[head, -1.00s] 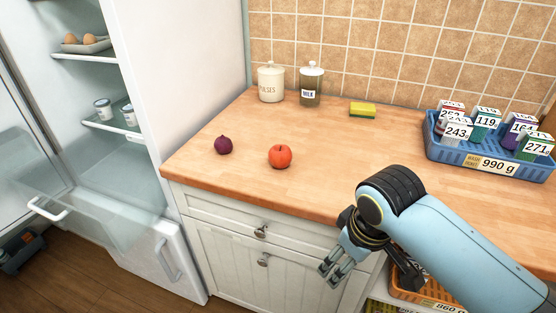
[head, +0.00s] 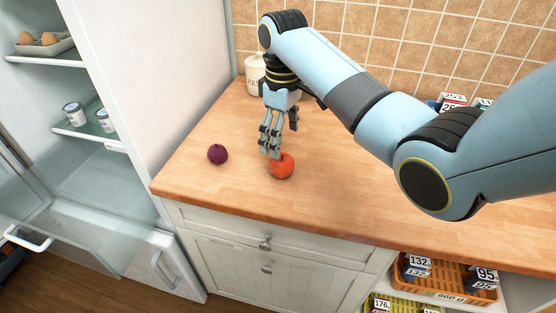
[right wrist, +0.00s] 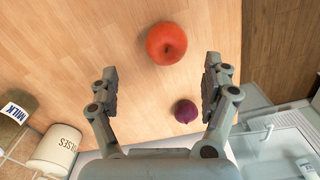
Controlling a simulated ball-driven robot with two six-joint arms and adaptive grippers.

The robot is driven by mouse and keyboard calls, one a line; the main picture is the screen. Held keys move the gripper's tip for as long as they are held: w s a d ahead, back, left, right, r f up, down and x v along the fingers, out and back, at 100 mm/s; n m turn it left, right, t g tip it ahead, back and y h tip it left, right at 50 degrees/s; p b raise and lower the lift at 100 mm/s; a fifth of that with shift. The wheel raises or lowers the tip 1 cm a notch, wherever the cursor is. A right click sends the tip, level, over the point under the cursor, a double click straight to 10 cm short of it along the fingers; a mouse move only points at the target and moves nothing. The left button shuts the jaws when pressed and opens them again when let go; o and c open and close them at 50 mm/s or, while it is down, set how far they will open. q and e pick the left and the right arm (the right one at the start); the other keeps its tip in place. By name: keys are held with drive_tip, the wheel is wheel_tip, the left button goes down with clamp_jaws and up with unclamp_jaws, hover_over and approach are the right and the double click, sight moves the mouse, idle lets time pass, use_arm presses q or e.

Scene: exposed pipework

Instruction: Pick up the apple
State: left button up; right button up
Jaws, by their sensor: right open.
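The red apple (head: 281,166) sits on the wooden counter, right of the purple onion. It also shows in the right wrist view (right wrist: 166,43), beyond the fingertips and roughly between their lines. My right gripper (head: 273,148) points down over the counter, its fingers just behind and above the apple. In the right wrist view its two fingers (right wrist: 162,80) are spread apart with nothing between them but counter and the onion below. I cannot tell whether a finger touches the apple. My left gripper is not in view.
The purple onion (head: 217,154) lies left of the apple; it also shows in the right wrist view (right wrist: 186,111). A cream canister (head: 255,72) stands at the back. The open fridge (head: 90,150) is at left. The counter's front (head: 330,222) is clear.

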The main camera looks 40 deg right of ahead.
sight(282, 157)
drive_tip(key=shift+s+f, duration=0.2)
drive_tip(key=shift+f, duration=1)
drive_tip(key=shift+w+f, duration=0.1)
drive_tip(key=shift+f, duration=0.2)
drive_tip(key=f, duration=0.4)
drive_tip(key=shift+s+a+f+p, duration=0.25)
drive_tip(key=shift+s+a+p, duration=0.05)
drive_tip(key=shift+s+p, duration=0.1)
drive_tip(key=shift+w+f, duration=0.1)
drive_tip(key=shift+f, duration=0.25)
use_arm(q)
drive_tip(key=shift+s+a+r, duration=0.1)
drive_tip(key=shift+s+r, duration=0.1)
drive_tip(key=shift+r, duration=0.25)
use_arm(e)
drive_tip(key=shift+c, duration=0.4)
drive_tip(key=c, duration=1.2)
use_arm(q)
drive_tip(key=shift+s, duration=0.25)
use_arm(e)
drive_tip(key=shift+c, duration=0.2)
drive_tip(key=shift+r, duration=0.15)
